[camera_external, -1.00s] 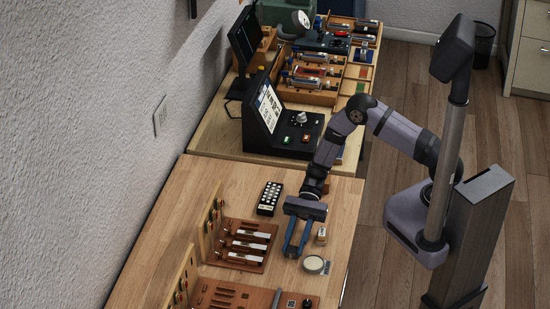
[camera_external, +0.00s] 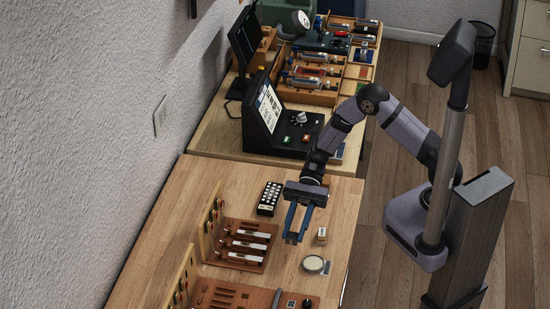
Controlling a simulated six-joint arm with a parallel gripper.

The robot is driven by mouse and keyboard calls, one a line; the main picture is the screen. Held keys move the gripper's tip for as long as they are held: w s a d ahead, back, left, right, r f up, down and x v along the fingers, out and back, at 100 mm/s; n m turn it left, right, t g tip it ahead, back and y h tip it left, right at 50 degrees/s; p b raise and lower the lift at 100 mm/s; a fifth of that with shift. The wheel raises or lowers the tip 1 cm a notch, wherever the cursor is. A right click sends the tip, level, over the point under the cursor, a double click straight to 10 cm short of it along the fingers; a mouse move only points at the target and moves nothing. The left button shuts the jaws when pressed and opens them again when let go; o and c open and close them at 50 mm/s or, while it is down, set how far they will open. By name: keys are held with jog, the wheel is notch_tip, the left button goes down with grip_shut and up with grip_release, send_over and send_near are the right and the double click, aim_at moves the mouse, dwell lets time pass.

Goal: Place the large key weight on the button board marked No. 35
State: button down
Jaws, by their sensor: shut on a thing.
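My gripper (camera_external: 293,238) has blue fingers pointing down over the near wooden bench, just right of a reddish-brown wooden board (camera_external: 215,255). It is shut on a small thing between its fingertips. The thing is too small and too hidden to identify, so I cannot tell whether it is the large key weight. The reddish-brown board holds several pale-and-dark strips. A second similar board (camera_external: 240,301) lies nearer the camera. I cannot read No. 35 on either board.
A black tray with white round pieces (camera_external: 269,198) lies behind my gripper. A small tan block (camera_external: 321,236) and a round pale dish (camera_external: 314,264) stand to the right. A black console (camera_external: 285,142) is farther back. The bench is clear at its back left.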

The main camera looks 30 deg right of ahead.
jog(key=shift+r+b, duration=0.35)
jog(key=shift+r, duration=1.75)
